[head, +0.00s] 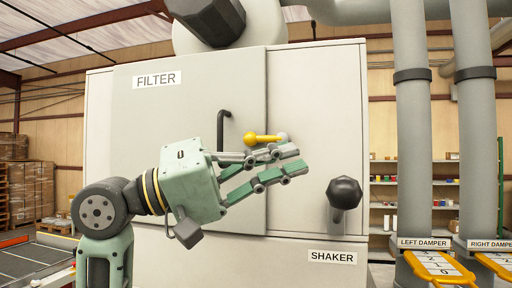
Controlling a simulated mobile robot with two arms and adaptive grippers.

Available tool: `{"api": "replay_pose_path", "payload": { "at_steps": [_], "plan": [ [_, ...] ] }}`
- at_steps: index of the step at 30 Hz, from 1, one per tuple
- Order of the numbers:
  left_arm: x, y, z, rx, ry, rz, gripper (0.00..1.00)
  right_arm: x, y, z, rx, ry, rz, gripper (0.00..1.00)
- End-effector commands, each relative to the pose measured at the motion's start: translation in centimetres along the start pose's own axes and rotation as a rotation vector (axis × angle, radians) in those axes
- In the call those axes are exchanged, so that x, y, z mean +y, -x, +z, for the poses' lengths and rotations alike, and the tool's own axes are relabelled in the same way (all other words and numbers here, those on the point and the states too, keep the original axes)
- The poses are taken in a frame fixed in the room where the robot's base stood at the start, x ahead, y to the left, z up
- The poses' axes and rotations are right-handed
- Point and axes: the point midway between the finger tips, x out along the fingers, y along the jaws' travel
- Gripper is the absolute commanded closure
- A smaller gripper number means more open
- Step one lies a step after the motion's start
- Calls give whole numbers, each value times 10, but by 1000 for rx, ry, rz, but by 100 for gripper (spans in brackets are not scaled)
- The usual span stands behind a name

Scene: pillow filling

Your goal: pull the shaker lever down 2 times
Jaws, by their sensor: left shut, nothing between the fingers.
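The shaker lever shows as a dark faceted knob (344,192) on a short grey stem, at the lower right of the grey filter cabinet (315,90), above the SHAKER label (332,257). The knob points toward me. My left gripper (292,160) is shut and empty in front of the cabinet, up and to the left of the knob. Its fingers point right, and a gap shows between the fingertips and the knob. My right gripper is not in view.
A yellow latch handle (262,138) lies just above my left fingers; whether they touch is unclear. A black door handle (222,128) is farther left. Two damper pipes (413,150) with yellow damper plates (440,264) stand right of the cabinet.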

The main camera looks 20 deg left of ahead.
Motion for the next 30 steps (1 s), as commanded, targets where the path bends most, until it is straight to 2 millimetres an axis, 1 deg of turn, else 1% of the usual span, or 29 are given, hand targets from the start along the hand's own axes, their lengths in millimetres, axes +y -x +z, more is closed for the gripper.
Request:
{"api": "replay_pose_path", "payload": {
  "at_steps": [1,5,6,9,15,20,30],
  "plan": [
    [6,-14,-3,-3,4,2,100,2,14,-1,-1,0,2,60],
    [6,-42,-3,-3,4,2,100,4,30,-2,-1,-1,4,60],
    [4,-44,1,-1,2,1,100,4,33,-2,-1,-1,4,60],
    [2,-36,16,1,1,-1,100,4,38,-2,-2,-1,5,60],
    [1,-29,33,1,1,0,100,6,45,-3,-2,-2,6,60],
    [0,-28,38,1,1,0,100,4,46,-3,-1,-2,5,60],
    [-1,-27,38,1,-4,2,100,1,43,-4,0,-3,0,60]
  ]
}}
